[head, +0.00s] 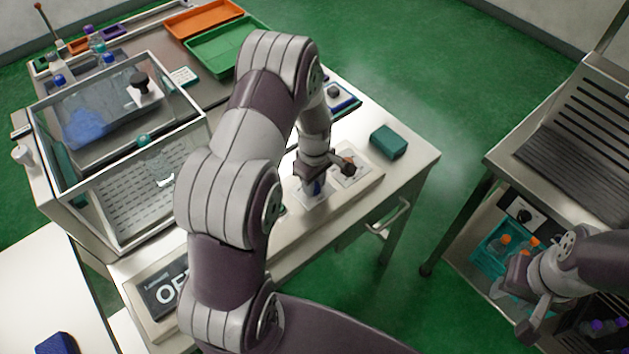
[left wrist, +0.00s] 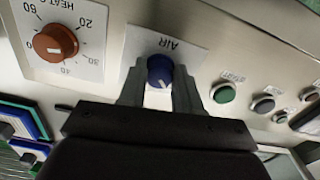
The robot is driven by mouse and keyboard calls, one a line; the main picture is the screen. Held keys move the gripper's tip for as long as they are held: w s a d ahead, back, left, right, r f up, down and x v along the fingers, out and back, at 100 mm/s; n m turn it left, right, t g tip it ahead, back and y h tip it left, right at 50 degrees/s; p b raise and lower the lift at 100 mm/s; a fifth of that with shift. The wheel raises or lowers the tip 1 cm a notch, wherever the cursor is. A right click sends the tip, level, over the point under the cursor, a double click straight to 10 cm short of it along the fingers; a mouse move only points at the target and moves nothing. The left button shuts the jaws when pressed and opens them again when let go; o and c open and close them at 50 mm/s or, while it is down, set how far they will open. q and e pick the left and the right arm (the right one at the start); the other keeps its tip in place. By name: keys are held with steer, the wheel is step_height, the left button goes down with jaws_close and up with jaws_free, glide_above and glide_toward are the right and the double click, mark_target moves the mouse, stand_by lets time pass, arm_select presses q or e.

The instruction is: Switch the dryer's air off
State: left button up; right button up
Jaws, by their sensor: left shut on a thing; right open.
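The blue air knob (left wrist: 160,70) sits on a white plate marked AIR on the dryer's panel (left wrist: 205,30). My left gripper (left wrist: 158,95) has a finger on each side of the knob and is shut on it. The knob's white mark points toward the gripper in the left wrist view. In the head view the knob (head: 316,187) shows just below my left gripper (head: 314,180). A dark display (head: 160,287) on the dryer begins with "OF"; my arm hides the rest. My right gripper (head: 532,312) is open and apart, at the right.
An orange heat knob (left wrist: 55,43) is beside the air knob; green and dark buttons (left wrist: 224,93) are on its other side. A dark green block (head: 388,142) lies on the bench. A clear-walled box (head: 120,150) stands left. A metal cart (head: 500,160) is right.

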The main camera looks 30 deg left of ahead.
arm_select(q)
steer(key=o, duration=1)
steer(key=shift+o, duration=0.2)
step_height(320, 180, up, 13)
steer(key=shift+f+b, duration=0.15)
steer(key=shift+b, duration=0.3)
steer(key=shift+a, duration=0.1)
steer(key=s+d+m, duration=0.4)
steer(key=s+m, duration=0.2)
steer(key=m, duration=0.1)
steer(key=s+d+r+m+t, duration=0.1)
steer(key=s+d+m, duration=0.3)
steer(key=s+m, duration=0.3)
steer(key=shift+s+r+m, duration=0.25)
steer(key=shift+m, duration=0.35)
